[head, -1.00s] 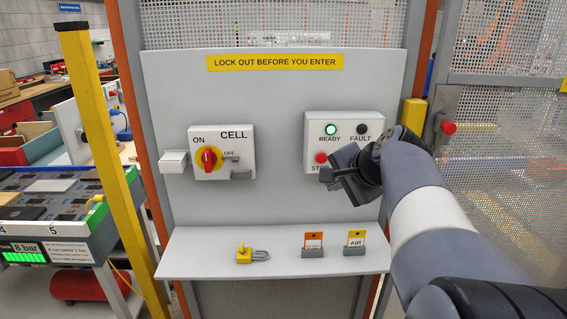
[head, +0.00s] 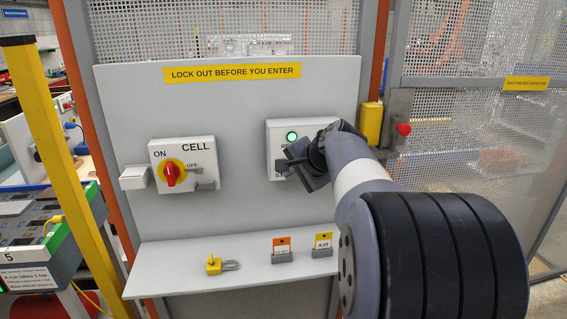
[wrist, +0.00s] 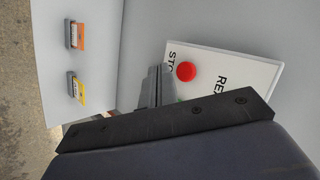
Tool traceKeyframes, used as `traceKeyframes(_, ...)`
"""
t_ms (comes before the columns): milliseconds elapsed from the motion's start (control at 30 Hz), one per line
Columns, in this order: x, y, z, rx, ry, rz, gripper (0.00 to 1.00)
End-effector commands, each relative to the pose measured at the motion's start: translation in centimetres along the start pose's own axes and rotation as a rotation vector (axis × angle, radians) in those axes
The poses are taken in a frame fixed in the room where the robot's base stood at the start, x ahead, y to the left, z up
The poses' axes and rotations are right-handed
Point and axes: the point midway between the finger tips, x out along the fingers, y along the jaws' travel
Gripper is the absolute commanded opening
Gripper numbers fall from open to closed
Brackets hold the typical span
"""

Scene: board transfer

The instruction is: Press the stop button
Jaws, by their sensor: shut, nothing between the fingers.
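The red round stop button (wrist: 186,71) shows in the wrist view on a white box, beside the letters "STO". In the head view my gripper hides it on the white control box (head: 275,134). My gripper (wrist: 158,70) is shut and empty. In the wrist view its fingertips are just left of the button; I cannot tell whether they touch the box. In the head view my gripper (head: 283,166) lies in front of the box's lower part. The green READY lamp (head: 291,136) above is lit.
The CELL switch box (head: 200,150) with a red and yellow knob is on the panel to the left. A shelf (head: 180,275) below holds a yellow padlock (head: 214,265), an orange tag (head: 281,245) and a yellow AIR tag (head: 323,240). A yellow post (head: 50,130) stands at left.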

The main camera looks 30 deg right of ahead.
Motion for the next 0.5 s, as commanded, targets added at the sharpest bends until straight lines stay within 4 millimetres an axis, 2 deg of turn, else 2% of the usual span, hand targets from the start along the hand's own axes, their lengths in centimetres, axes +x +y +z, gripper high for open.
traceKeyframes(200, 1.1, -1.0, -0.8, -0.001, -0.003, 0.000, 0.00)
traceKeyframes(500, 1.5, -1.1, -1.0, -0.001, -0.002, 0.000, 0.00)
